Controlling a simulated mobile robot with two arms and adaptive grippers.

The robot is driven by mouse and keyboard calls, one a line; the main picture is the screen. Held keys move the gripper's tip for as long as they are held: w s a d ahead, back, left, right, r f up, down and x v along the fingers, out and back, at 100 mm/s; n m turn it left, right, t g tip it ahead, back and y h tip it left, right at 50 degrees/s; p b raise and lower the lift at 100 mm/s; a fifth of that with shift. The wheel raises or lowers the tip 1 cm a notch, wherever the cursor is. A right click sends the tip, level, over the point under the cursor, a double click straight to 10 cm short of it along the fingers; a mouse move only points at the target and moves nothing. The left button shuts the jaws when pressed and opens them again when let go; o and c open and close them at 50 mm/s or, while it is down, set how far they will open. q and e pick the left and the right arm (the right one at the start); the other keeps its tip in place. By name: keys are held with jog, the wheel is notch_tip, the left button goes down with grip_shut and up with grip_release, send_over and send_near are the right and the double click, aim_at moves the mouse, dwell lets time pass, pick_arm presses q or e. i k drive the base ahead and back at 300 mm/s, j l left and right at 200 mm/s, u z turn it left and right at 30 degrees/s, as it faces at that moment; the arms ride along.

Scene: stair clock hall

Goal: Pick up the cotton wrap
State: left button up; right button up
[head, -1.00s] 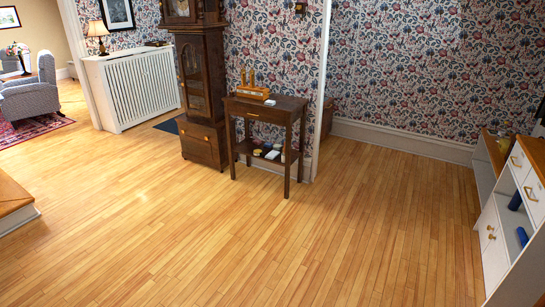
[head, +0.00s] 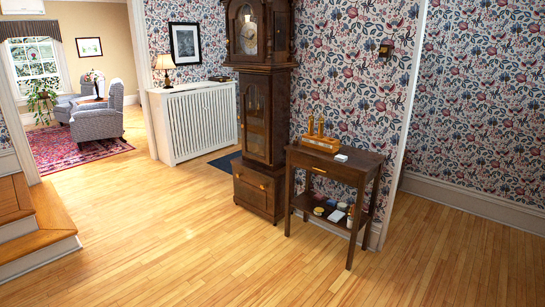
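I cannot make out for certain which item is the cotton wrap. A small white item (head: 341,157) lies on the top of the dark wooden side table (head: 362,170), near its right end. Several small items lie on the table's lower shelf, among them a white one (head: 336,216) and a yellowish one (head: 319,211). They are too small to identify. Neither of my grippers is in view.
A wooden stand with brass-coloured pieces (head: 321,142) sits on the tabletop. A tall clock (head: 262,110) stands left of the table, then a white radiator cover (head: 195,120). Wooden steps (head: 45,225) are at the left. The floor (head: 190,250) before the table is clear.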

aim_at(336, 216)
jog(key=i, duration=1.2)
jog(key=i+j+z, duration=0.1)
jog(key=i, duration=1.1)
